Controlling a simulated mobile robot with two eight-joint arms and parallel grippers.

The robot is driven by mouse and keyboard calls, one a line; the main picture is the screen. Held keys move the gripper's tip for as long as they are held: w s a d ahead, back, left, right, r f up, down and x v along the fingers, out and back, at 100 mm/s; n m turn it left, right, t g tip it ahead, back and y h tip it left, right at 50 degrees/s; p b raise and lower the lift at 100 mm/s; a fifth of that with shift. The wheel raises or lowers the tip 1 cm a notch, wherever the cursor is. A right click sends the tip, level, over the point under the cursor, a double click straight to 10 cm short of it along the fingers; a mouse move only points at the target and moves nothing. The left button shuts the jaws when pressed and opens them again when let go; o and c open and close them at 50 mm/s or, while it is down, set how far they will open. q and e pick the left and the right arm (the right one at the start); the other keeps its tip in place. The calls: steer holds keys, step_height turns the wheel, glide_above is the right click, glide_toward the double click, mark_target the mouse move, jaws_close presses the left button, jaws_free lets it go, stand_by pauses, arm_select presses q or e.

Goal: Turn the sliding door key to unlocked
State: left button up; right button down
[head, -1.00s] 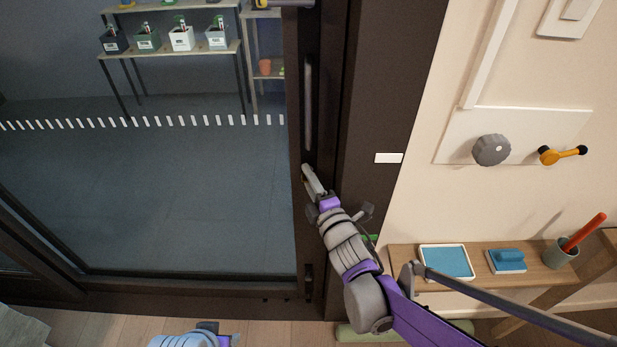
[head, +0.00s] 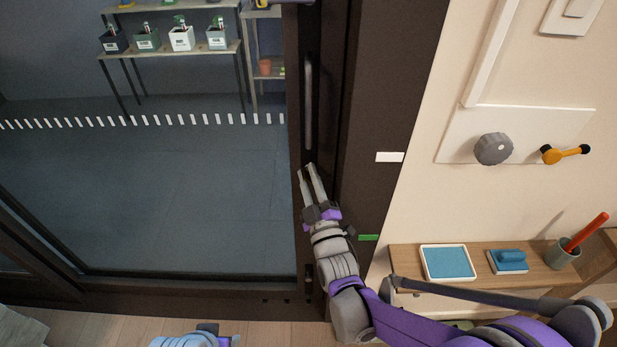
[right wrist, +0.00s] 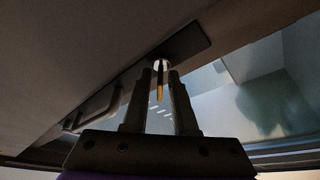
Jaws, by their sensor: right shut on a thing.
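The sliding door (head: 297,130) has a dark frame and a large glass pane at the left of the head view. My right gripper (head: 312,168) is at the door's dark edge stile, just below the long vertical handle (head: 308,105). In the right wrist view, a thin gold-coloured key (right wrist: 160,82) sits between the fingers of this gripper (right wrist: 161,78), by a bright round lock spot on a dark plate (right wrist: 185,46). The gripper is shut on the key. The key's turn position cannot be read. The fingers of my left gripper do not show.
A white label (head: 389,157) and a green strip (head: 368,237) are on the dark post. Right of it are a wall panel with a grey knob (head: 493,149) and an orange lever (head: 564,154), above a wooden shelf (head: 470,281). Planters stand behind the glass.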

steer(key=m+h, duration=0.1)
steer(key=m, duration=0.2)
steer(key=m+t+h, duration=0.1)
steer(key=m, duration=0.2)
steer(key=shift+f+t+h, duration=0.1)
steer(key=shift+t+h, duration=0.2)
steer(key=shift+h, duration=0.1)
steer(key=shift+m+h, duration=0.75)
steer(key=shift+m, duration=0.8)
steer(key=shift+m+h, duration=0.75)
steer(key=shift+m, duration=0.8)
steer(key=c, duration=1)
jaws_free()
steer(key=shift+s, duration=0.15)
steer(key=v, duration=1)
steer(key=shift+s+f, duration=0.2)
steer(key=shift+f, duration=0.1)
